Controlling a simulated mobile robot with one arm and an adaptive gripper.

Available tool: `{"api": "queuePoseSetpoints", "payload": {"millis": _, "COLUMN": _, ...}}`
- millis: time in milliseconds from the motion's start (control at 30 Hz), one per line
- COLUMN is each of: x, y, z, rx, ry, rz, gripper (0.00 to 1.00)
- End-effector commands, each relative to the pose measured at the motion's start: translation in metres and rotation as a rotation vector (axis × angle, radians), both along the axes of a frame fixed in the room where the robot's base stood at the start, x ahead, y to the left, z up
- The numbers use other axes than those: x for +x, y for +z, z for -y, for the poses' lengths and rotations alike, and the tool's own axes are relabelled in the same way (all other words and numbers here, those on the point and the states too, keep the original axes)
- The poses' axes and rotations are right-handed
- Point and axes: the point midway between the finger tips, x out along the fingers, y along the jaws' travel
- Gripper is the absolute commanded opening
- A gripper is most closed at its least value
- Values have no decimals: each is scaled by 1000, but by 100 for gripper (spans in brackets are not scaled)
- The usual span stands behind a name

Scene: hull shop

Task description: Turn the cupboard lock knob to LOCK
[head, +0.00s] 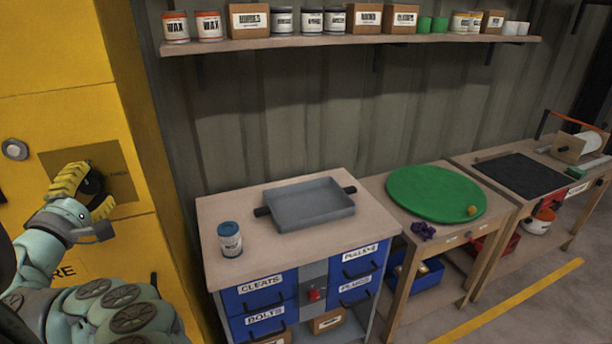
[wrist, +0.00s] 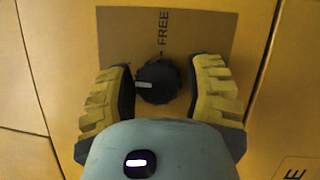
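The yellow cupboard (head: 60,110) stands at the left of the head view. Its black round lock knob (wrist: 157,82) sits on a tan plate (wrist: 215,32) in the wrist view. A pale pointer mark on the knob points left there, away from the word FREE, which is printed sideways above the knob. No LOCK label shows. In the head view the knob (head: 92,182) is partly covered by my fingers. My gripper (wrist: 160,70) is open, with one yellow finger on each side of the knob and narrow gaps seemingly left between. It also shows in the head view (head: 87,190).
A round silver fitting (head: 15,149) is on the cupboard left of the plate. A workbench (head: 290,250) with a grey tray (head: 310,205) and a blue-lidded can (head: 230,239) stands to the right. A shelf (head: 350,45) of cans and boxes runs above.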

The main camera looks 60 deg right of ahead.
Motion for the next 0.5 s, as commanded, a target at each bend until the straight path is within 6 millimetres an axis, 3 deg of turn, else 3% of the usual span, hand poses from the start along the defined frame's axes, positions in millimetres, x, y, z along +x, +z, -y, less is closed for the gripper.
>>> {"api": "queuePoseSetpoints", "payload": {"millis": 200, "x": 0, "y": 1, "z": 0, "rx": -2, "ry": 0, "rz": 4, "gripper": 74}}
{"api": "queuePoseSetpoints", "payload": {"millis": 500, "x": -1, "y": 2, "z": -3, "rx": -3, "ry": 1, "rz": 6, "gripper": 74}}
